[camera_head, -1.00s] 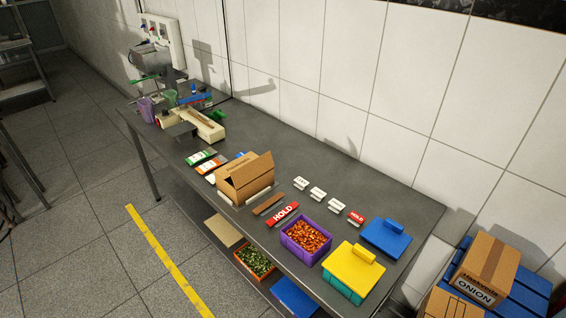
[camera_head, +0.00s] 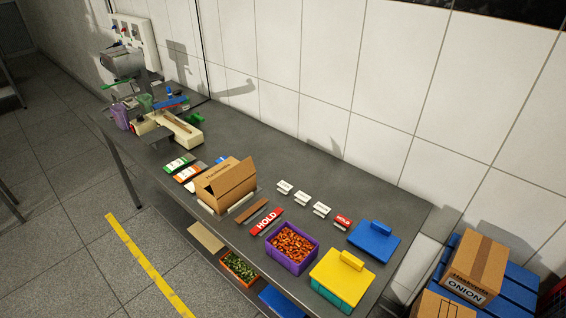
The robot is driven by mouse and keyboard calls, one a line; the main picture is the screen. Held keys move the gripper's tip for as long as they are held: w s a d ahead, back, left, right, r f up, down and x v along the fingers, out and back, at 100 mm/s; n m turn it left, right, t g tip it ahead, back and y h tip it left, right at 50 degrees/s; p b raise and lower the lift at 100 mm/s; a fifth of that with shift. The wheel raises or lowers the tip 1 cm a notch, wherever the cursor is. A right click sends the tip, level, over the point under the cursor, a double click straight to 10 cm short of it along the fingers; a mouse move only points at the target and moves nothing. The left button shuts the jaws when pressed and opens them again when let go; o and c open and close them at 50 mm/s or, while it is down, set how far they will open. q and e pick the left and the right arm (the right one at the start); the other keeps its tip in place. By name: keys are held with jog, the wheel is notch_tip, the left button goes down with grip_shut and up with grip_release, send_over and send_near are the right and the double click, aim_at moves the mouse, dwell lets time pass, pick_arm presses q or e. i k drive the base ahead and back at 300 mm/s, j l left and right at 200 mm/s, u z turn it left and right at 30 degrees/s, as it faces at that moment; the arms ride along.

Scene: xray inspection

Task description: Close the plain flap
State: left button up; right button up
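An open cardboard box (camera_head: 228,190) stands near the front edge of the grey steel table (camera_head: 290,180). One raised flap (camera_head: 221,176) on it bears printed lettering that is too small to read surely. Another flap, at the box's left end, sticks out and looks plain from here. I cannot tell how every flap stands. Neither of my grippers is in view.
Right of the box are a brown strip (camera_head: 250,211), a red HOLD sign (camera_head: 265,222), several small white signs, a purple crate (camera_head: 291,250) of orange pieces, a yellow lid (camera_head: 342,277) and a blue lid (camera_head: 373,240). Labelled packets (camera_head: 179,165) lie left of it.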

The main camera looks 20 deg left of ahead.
aim_at(225, 182)
jog(key=j+z, duration=1.25)
jog(key=j, duration=0.25)
jog(key=k+j+z, duration=0.3)
jog(key=j, duration=0.2)
jog(key=k+j+z, duration=0.1)
jog(key=j, duration=0.25)
jog(key=k+j+z, duration=0.15)
jog(key=j, duration=0.2)
jog(key=k+j+z, duration=0.1)
jog(key=j, duration=0.2)
jog(key=k+j, duration=0.15)
jog(key=j, duration=0.2)
jog(key=k+j, duration=0.2)
jog(key=j, duration=0.15)
jog(key=k+j+z, duration=0.1)
jog(key=j, duration=0.2)
